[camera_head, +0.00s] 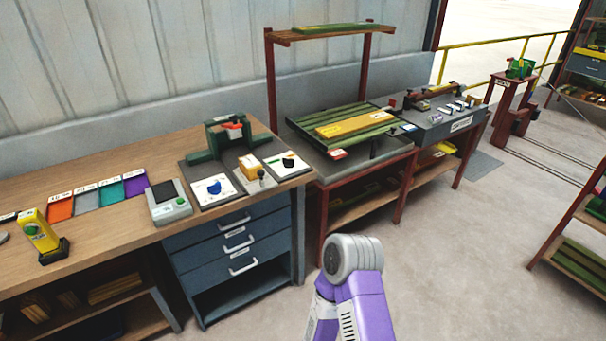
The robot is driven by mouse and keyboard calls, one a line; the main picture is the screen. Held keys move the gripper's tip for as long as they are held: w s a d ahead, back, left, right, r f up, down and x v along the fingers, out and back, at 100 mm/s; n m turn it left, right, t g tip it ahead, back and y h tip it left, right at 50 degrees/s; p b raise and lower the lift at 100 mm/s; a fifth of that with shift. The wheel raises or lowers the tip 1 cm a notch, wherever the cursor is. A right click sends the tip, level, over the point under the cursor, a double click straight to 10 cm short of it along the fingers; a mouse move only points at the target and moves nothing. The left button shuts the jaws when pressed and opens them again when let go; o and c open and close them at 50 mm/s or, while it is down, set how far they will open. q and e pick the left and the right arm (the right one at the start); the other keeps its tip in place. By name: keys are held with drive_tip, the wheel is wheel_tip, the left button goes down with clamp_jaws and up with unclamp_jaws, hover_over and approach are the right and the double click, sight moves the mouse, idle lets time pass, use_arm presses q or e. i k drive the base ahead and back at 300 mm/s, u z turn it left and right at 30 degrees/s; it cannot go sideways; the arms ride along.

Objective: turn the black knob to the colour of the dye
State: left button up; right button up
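A small dark knob (288,161) sits on a white panel (273,168) near the right end of the wooden bench. Its pointer direction is too small to read. To its left, a white panel (203,201) carries a blue dial-like piece (214,187). Orange (61,208), grey (87,199), teal (111,190) and purple (135,183) cards lie in a row further left, with small labels at their far edges. I cannot tell which thing is the dye. A purple and grey link of my arm shows at bottom centre; neither gripper is in view.
A grey device (168,203) with a dark screen and a green frame (222,137) stand on the bench (120,233). A small tan block (250,168) stands between the two panels. Blue drawers (236,247) are below. A yellow device (39,232) stands at left.

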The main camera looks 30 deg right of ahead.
sight(289, 163)
drive_tip(key=u, duration=1.45)
drive_tip(key=k, duration=0.1)
drive_tip(key=z, duration=2.45)
drive_tip(key=i, duration=0.85)
drive_tip(key=u, duration=0.05)
